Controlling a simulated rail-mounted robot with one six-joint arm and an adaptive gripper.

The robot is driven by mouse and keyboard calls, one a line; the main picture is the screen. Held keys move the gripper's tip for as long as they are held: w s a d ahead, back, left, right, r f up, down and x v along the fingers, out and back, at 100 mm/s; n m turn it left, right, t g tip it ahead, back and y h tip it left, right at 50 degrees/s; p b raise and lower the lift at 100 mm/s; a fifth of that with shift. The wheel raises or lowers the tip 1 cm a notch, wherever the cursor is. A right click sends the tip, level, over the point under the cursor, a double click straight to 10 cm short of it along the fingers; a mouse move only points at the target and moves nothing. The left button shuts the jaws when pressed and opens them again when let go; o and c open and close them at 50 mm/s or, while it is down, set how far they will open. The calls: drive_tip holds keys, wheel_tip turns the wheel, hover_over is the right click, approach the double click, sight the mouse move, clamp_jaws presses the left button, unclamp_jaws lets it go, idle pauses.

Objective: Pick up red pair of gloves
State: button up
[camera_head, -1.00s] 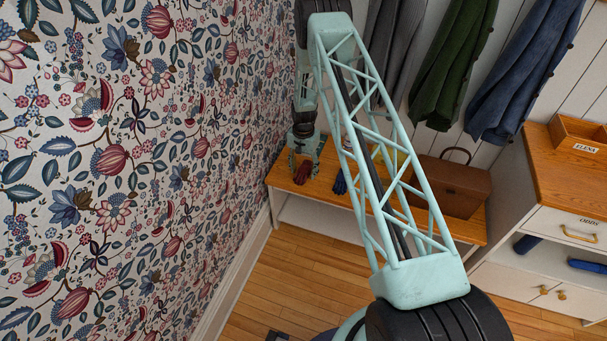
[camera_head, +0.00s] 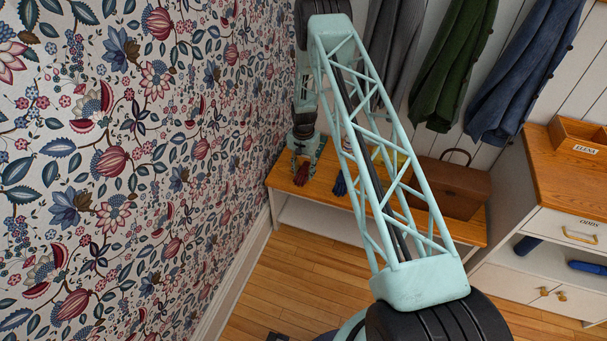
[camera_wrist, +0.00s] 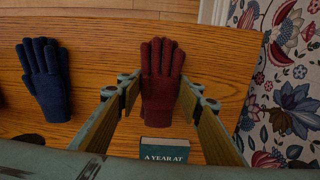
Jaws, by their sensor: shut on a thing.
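The red pair of gloves (camera_wrist: 162,80) lies with its fingers pointing up the picture in the wrist view. It also shows small at the left end of the wooden bench in the head view (camera_head: 301,181). My gripper (camera_wrist: 161,92) has one finger along each side of the gloves and is shut on them. In the head view my gripper (camera_head: 303,168) is low over the bench. I cannot tell whether the gloves are clear of the wood.
A blue pair of gloves (camera_wrist: 45,80) lies left of the red pair. A green book (camera_wrist: 165,149) is close below the red gloves. A brown case (camera_head: 450,187) stands on the bench (camera_head: 400,220). The patterned wall (camera_head: 150,170) is close on the left.

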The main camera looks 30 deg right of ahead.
sight(303, 172)
drive_tip(key=shift+r, duration=0.1)
drive_tip(key=shift+r+p, duration=0.9)
drive_tip(key=shift+r, duration=4.05)
